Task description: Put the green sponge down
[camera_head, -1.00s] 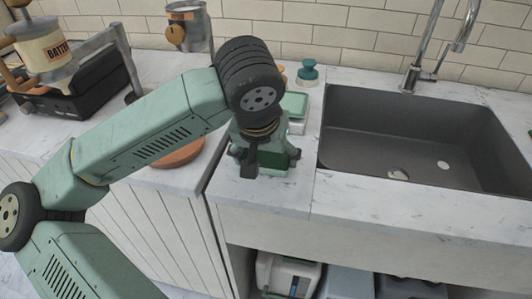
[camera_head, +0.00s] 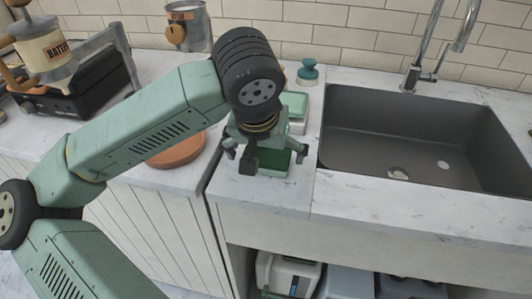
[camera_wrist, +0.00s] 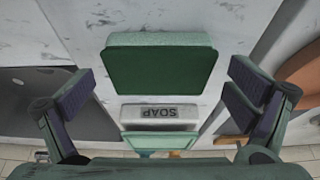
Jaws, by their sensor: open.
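The green sponge (camera_head: 275,164) lies on the marble counter just left of the sink. In the wrist view the sponge (camera_wrist: 158,68) shows whole, a dark green block with a lighter green edge. My gripper (camera_head: 265,154) is above it with its fingers spread wide. In the head view my wrist hides part of the sponge.
A white holder marked SOAP (camera_wrist: 159,112) stands close behind the sponge, with a pale green top (camera_head: 294,104). A teal bottle (camera_head: 308,72) is farther back. The sink (camera_head: 420,140) opens to the right. A round terracotta plate (camera_head: 178,152) lies left.

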